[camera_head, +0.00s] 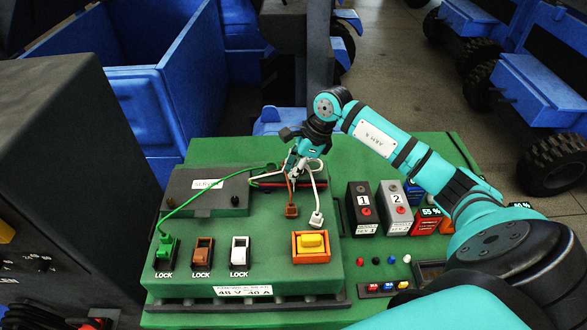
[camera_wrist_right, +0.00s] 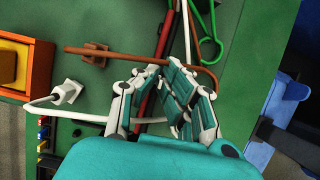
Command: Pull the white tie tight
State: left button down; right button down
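The white tie (camera_head: 321,182) is a cord with a white plug end (camera_head: 316,218) lying on the green panel, right of a brown tie (camera_head: 290,187). Its upper part curves up to my right gripper (camera_head: 299,163). In the right wrist view, the white plug (camera_wrist_right: 66,92) is at left and the white cord (camera_wrist_right: 92,117) runs behind a finger. My right gripper (camera_wrist_right: 160,70) points down with its fingertips close together over the cords. I cannot tell whether it grips one. The white LOCK socket (camera_head: 239,249) is at the front of the panel. My left gripper is out of view.
A green tie (camera_head: 215,190) runs to the green LOCK socket (camera_head: 165,252). A brown LOCK socket (camera_head: 202,251) and an orange-framed yellow switch (camera_head: 311,245) share the panel. A grey SERVICE box (camera_head: 207,190) is at left. Numbered blocks (camera_head: 363,207) stand at right.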

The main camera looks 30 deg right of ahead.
jog(key=shift+r, duration=0.1)
notch_tip(320, 180, up, 2)
jog(key=shift+r, duration=0.2)
jog(key=c, duration=1.5)
grip_release()
jog(key=shift+c, duration=0.2)
jog(key=v, duration=1.2)
jog(key=shift+s+f, duration=0.15)
